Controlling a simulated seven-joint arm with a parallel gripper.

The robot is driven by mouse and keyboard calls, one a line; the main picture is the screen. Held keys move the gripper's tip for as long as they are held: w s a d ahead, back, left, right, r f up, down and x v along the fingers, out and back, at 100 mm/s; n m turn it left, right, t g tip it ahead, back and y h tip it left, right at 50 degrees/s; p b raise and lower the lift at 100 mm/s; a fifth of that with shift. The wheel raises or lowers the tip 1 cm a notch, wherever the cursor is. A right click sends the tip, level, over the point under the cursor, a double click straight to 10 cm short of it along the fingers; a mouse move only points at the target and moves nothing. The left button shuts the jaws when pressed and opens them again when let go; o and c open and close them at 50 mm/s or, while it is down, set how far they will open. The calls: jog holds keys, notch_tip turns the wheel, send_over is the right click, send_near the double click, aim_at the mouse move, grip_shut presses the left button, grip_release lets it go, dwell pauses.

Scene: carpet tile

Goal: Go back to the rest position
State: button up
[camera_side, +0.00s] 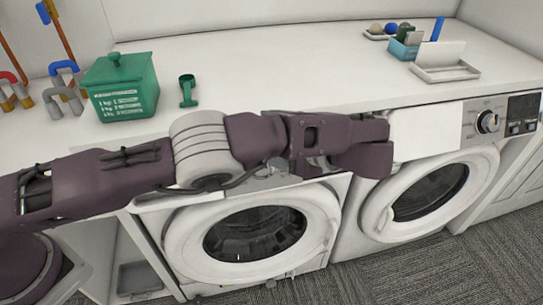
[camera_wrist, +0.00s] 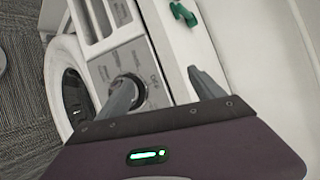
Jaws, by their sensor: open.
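My gripper (camera_side: 384,146) reaches across the picture in the side view, in front of the counter's front edge and above the washing machines. In the wrist view my gripper (camera_wrist: 165,85) shows two grey fingers spread well apart, with nothing between them. Its left finger overlaps the control dial (camera_wrist: 128,88) of a washing machine in that view; I cannot tell whether they touch. The fingertips are not clear in the side view.
A white counter (camera_side: 270,70) runs above two washing machines, the left (camera_side: 255,235) and the right (camera_side: 430,195). A green lidded box (camera_side: 120,90) and green scoop (camera_side: 187,90) stand at left. A blue caddy (camera_side: 404,48) and white tray (camera_side: 445,73) are at right.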

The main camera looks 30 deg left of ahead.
jog(key=shift+r, duration=0.55)
jog(key=s+a+r+n+g+h, duration=0.35)
jog(key=s+a+r+h, duration=0.65)
jog(key=a+r, duration=0.5)
jog(key=s+f+n+t+h, duration=0.2)
jog(key=s+n+t+h, duration=0.1)
jog(key=s, duration=1.8)
jog(key=shift+d+n+t, duration=0.4)
jog(key=shift+n+t, duration=0.15)
jog(key=shift+t, duration=0.6)
jog(key=shift+r, duration=0.1)
